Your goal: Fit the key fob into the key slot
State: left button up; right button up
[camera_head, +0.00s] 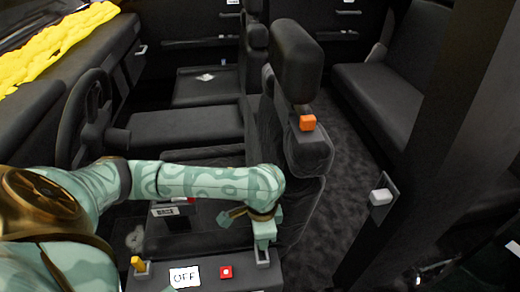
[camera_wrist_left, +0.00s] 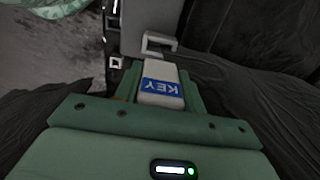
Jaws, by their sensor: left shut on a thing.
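My left gripper (camera_head: 264,238) points down over the right end of the dashboard-like panel, just above a grey-rimmed slot (camera_head: 263,257). In the left wrist view my left gripper (camera_wrist_left: 160,88) is shut on the key fob (camera_wrist_left: 162,84), a white block with a blue KEY label. The fob sticks out beyond the fingers. A pale rectangular frame (camera_wrist_left: 160,43) shows at its far end; I cannot tell whether the fob touches it or has entered it. In the head view the fob is mostly hidden by the fingers. My right gripper is not in view.
The panel (camera_head: 235,284) also carries a yellow lever (camera_head: 138,264), an OFF label (camera_head: 185,277) and a red button (camera_head: 226,272). A steering wheel (camera_head: 85,115) is at left.

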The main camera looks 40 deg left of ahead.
pick_arm(q)
notch_tip(320, 180, down, 4)
jog(key=shift+r+b, duration=0.1)
jog(key=shift+b, duration=0.35)
jog(key=shift+f, duration=0.9)
jog(key=shift+r, duration=0.1)
jog(key=shift+p, duration=0.45)
